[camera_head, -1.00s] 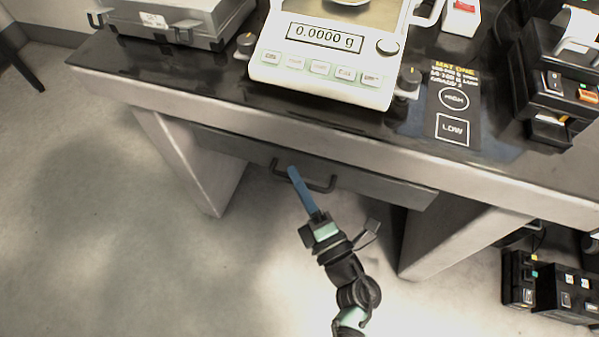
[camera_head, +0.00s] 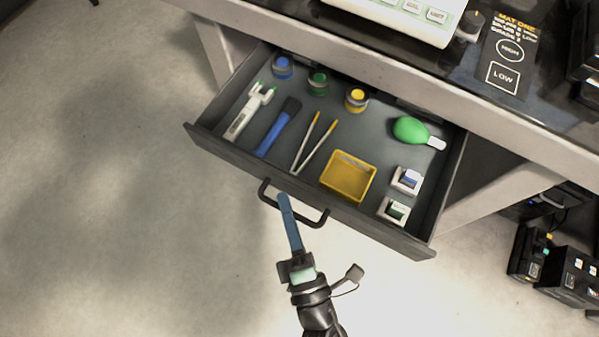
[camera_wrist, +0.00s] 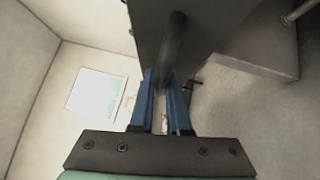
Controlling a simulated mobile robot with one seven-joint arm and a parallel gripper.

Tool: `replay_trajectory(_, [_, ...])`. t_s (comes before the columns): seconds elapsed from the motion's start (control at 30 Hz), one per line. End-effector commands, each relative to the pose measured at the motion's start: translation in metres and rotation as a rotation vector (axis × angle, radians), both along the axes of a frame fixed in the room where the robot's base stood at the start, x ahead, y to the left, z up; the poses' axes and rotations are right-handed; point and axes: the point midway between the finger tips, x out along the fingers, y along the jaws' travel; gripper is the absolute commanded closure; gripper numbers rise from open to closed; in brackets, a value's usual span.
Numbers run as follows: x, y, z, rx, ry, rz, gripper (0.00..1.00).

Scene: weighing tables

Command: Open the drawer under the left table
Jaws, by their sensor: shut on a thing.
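The drawer (camera_head: 352,222) under the table is pulled well out, and its inside shows from above. Its dark bar handle (camera_head: 268,195) is on the front panel. My gripper (camera_head: 284,200) has its blue fingers at the middle of this handle and is shut on it. In the wrist view the handle (camera_wrist: 174,45) runs down between the blue fingers (camera_wrist: 162,85), with the dark drawer front behind it.
The drawer holds several jars, a yellow tray (camera_head: 349,177), a green bulb blower (camera_head: 410,130), tweezers (camera_head: 318,143), a blue brush (camera_head: 279,128) and small boxes. A scale (camera_head: 400,18) stands on the table (camera_head: 440,85). Black cases (camera_head: 560,255) stand on the floor at right. The floor at left is clear.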

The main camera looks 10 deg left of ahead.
Motion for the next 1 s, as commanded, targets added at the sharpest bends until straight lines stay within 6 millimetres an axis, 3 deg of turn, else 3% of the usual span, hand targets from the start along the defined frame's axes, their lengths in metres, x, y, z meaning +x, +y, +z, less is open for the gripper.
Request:
replay_trajectory(0.2, [-0.016, 0.004, -0.001, 0.000, 0.002, -0.003, 1.00])
replay_trajectory(0.63, [-0.018, 0.005, 0.000, -0.001, 0.000, -0.003, 1.00])
replay_trajectory(0.67, [-0.018, 0.005, 0.000, -0.001, 0.000, -0.003, 0.82])
replay_trajectory(0.8, [-0.018, 0.005, 0.000, -0.001, 0.000, -0.002, 0.56])
replay_trajectory(1.0, [-0.018, 0.005, 0.000, 0.000, 0.000, -0.001, 0.55])
